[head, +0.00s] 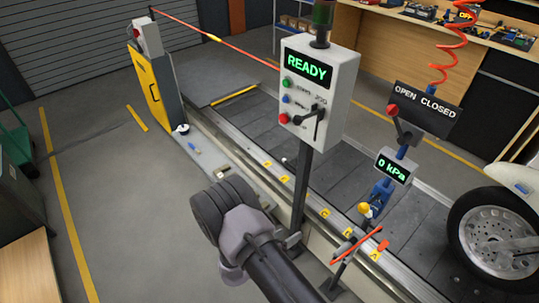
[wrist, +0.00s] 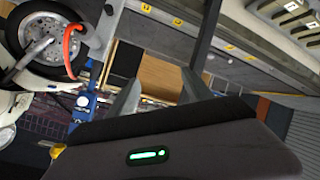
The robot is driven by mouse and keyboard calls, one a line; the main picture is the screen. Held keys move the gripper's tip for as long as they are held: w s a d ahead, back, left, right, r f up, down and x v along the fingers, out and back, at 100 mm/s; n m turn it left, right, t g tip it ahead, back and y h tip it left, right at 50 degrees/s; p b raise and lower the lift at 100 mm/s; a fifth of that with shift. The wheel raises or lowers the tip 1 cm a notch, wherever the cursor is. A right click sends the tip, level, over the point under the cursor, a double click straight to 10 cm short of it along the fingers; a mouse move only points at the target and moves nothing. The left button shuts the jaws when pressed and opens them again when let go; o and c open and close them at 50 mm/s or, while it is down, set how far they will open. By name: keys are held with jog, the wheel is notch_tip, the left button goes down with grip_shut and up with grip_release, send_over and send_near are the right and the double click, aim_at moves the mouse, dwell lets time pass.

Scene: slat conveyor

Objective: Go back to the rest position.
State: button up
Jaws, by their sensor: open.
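In the head view my arm reaches up from the bottom centre and ends in dark rounded joints beside the conveyor (head: 240,112). My gripper's fingers cannot be made out there. In the wrist view my gripper (wrist: 158,92) shows two grey fingers spread apart, with nothing between them. The picture there is strongly tilted. Beyond the fingers are the conveyor's side with its yellow labels and a wooden bench front. My gripper touches nothing that I can see.
A control box (head: 318,88) reading READY stands on a post right of my arm. A gauge (head: 393,167) reading 0 kPa, an orange-handled lever (head: 357,244) and a wheel (head: 497,236) are further right. A yellow cabinet (head: 153,88) stands at the back left.

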jog(key=w+a+r+m+y, duration=0.1)
jog(key=w+a+r+y, duration=0.25)
jog(key=r, duration=0.45)
jog(key=w+a+r+m+y, duration=0.2)
jog(key=w+r, duration=0.3)
jog(key=r, duration=0.2)
notch_tip(320, 180, up, 17)
jog(key=s+a+y, duration=0.1)
jog(key=s+y, duration=0.2)
jog(key=y, duration=0.2)
jog(key=s+d+r+n+y, duration=0.2)
jog(key=s+d+r, duration=0.1)
jog(key=s+r, duration=0.8)
jog(key=s+d+g+h, duration=0.1)
jog(key=s+d, duration=0.4)
jog(key=s, duration=1.2)
jog(key=shift+d+f+g, duration=0.2)
jog(key=shift+f+g, duration=0.2)
jog(key=shift+g, duration=0.4)
